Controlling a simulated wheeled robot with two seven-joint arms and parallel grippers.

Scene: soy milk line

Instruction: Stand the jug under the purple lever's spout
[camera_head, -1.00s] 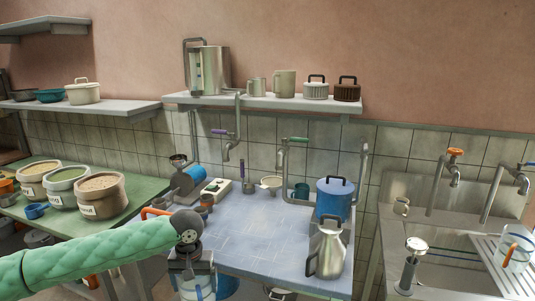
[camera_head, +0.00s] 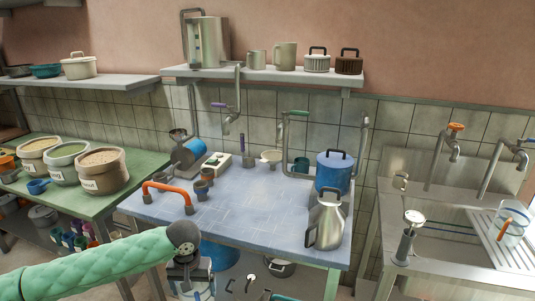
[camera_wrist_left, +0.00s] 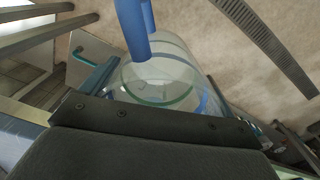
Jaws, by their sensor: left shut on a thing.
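My left gripper (camera_head: 190,262) is low in front of the blue-topped table, below its front edge, shut on the clear jug (camera_head: 196,292). The jug is cut off by the picture's lower edge in the head view. In the left wrist view the clear jug (camera_wrist_left: 165,85) shows its round glass wall and a blue handle (camera_wrist_left: 135,30); the fingertips are not clearly seen there. The purple lever (camera_head: 219,105) sits on a grey wall tap, whose spout (camera_head: 227,134) points down above the table's back. My right gripper is not in view.
The table top (camera_head: 245,215) has clear room in the middle. An orange handle (camera_head: 168,190), a blue mill (camera_head: 188,151), a blue pot (camera_head: 333,172) and a steel jug (camera_head: 326,222) stand around it. A green-lever tap (camera_head: 298,113) is to the right. A sink lies far right.

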